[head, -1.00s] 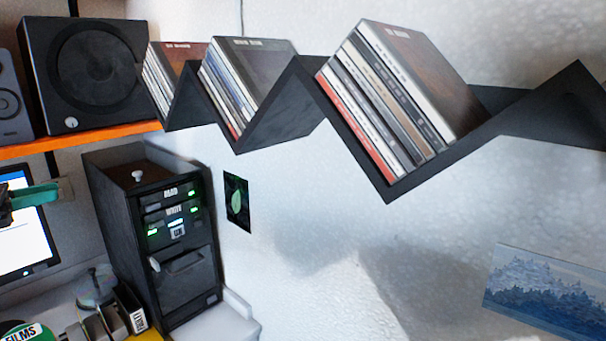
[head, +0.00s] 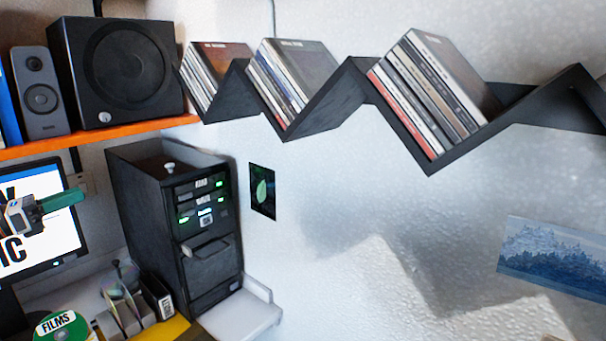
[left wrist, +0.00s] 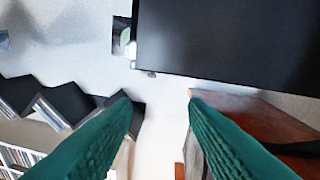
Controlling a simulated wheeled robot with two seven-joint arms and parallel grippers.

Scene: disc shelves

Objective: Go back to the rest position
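My left gripper (head: 80,198) comes in at the left edge of the head view, with green fingers and a grey body, in front of the lit monitor (head: 58,240). In the left wrist view its two green fingers (left wrist: 160,100) stand wide apart with nothing between them, so it is open and empty. My right gripper is in neither view. Discs in cases (head: 432,90) lean in the black zigzag wall shelf (head: 335,105), well away from the left gripper. The zigzag shelf also shows at lower left in the left wrist view (left wrist: 70,98).
A black tower (head: 150,215) with green lights stands beside the monitor. Above is an orange shelf (head: 100,139) bearing speakers (head: 120,70). A green FILMS disc (head: 60,328) and a disc rack (head: 125,310) are below.

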